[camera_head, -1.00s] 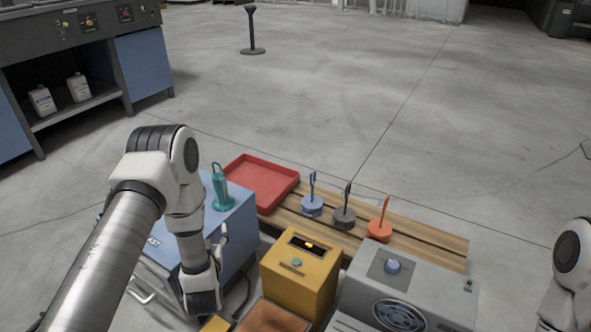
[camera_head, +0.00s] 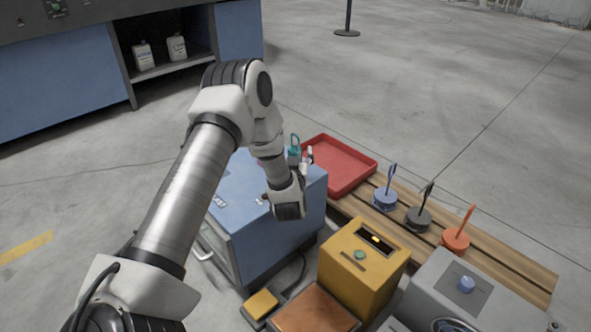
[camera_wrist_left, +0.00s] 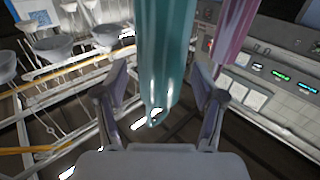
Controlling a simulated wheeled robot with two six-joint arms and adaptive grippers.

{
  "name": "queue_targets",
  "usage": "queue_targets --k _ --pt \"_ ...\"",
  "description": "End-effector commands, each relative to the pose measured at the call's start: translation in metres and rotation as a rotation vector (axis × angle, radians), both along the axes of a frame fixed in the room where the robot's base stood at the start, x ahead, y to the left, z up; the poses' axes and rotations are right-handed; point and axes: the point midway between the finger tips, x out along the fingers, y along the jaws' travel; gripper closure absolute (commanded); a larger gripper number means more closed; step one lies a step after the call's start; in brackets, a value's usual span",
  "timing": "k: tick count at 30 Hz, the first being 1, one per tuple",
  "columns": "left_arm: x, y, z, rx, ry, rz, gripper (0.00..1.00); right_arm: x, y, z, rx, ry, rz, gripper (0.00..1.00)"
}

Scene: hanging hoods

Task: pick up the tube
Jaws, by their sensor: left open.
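In the left wrist view a glossy teal tube-like thing (camera_wrist_left: 165,55) with a rounded, tapered end comes down from the top, between the spread fingers of my left gripper (camera_wrist_left: 160,95). I see no clear contact with either finger. A pink-purple thing (camera_wrist_left: 236,35) hangs to its right, behind the right finger. In the head view my left gripper (camera_head: 303,160) is open above the blue cabinet (camera_head: 285,232), close to a teal object (camera_head: 294,143) with a looped top. The arm partly hides that object's lower part. My right gripper is out of view.
A red tray (camera_head: 372,162) lies behind the cabinet on a wooden pallet (camera_head: 505,258). Blue (camera_head: 385,200), dark (camera_head: 418,219) and orange (camera_head: 455,240) handled pieces stand along it. A yellow box (camera_head: 350,270) and a grey unit (camera_head: 425,285) are in front.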

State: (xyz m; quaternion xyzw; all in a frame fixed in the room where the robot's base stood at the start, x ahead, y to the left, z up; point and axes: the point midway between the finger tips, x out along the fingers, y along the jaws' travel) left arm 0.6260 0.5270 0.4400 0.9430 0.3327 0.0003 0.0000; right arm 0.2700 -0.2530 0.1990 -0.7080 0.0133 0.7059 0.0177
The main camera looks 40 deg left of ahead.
Motion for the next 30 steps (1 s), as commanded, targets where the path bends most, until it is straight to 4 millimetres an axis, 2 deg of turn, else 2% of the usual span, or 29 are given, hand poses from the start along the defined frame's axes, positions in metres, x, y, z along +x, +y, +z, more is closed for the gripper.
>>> queue_targets --k 2,8,20,23,29,30 --pt "0.000 0.000 0.001 0.000 0.000 0.000 0.31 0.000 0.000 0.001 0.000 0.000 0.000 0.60" --pt "0.000 -0.001 0.000 -0.001 0.001 0.000 0.98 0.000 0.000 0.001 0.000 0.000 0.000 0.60" --pt "0.000 -0.001 0.004 0.000 0.000 0.000 1.00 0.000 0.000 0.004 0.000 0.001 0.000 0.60" --pt "0.000 -0.001 0.013 0.000 0.000 0.000 1.00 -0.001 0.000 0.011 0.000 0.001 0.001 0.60" --pt "0.000 0.000 0.044 -0.001 -0.001 0.001 1.00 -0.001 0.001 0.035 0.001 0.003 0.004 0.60" --pt "-0.006 -0.005 0.041 -0.001 0.004 -0.001 1.00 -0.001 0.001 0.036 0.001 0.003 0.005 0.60"
